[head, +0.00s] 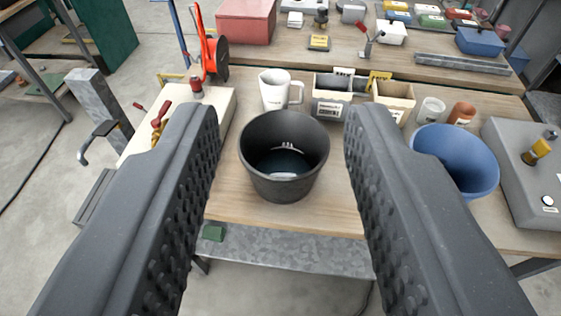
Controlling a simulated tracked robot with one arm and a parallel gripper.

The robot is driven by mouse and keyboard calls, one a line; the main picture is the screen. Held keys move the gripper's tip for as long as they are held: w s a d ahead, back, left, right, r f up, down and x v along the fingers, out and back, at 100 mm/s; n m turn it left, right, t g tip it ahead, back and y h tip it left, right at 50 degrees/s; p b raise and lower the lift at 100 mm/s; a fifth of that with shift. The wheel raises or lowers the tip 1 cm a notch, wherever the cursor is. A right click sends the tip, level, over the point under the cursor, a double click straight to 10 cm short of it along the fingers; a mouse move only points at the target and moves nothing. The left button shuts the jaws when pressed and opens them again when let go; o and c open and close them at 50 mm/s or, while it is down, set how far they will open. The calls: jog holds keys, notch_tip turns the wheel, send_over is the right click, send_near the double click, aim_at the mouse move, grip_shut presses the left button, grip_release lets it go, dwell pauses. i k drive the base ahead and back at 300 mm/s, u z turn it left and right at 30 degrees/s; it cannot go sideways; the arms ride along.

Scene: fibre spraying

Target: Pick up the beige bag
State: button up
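I cannot make out a beige bag in the head view. My gripper (281,118) is open, with its two dark, studded fingers wide apart on the left and right. A black bucket (283,190) stands on the wooden table between the fingers as seen from here, with a gap on each side. Something dark with a small pale patch shows inside the bucket. The fingers hide parts of the table on both sides.
A white jug (275,92) stands behind the bucket, with a grey-walled bin (330,107) and a beige-walled bin (394,98) to its right. A blue bucket (455,160) and a grey box (530,165) stand at right. A pale box (225,100) lies at left.

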aim_at(389, 105)
jog(key=u, duration=0.05)
jog(key=k, duration=0.5)
jog(key=z, duration=0.8)
jog(key=i, duration=2.45)
jog(key=u, duration=0.5)
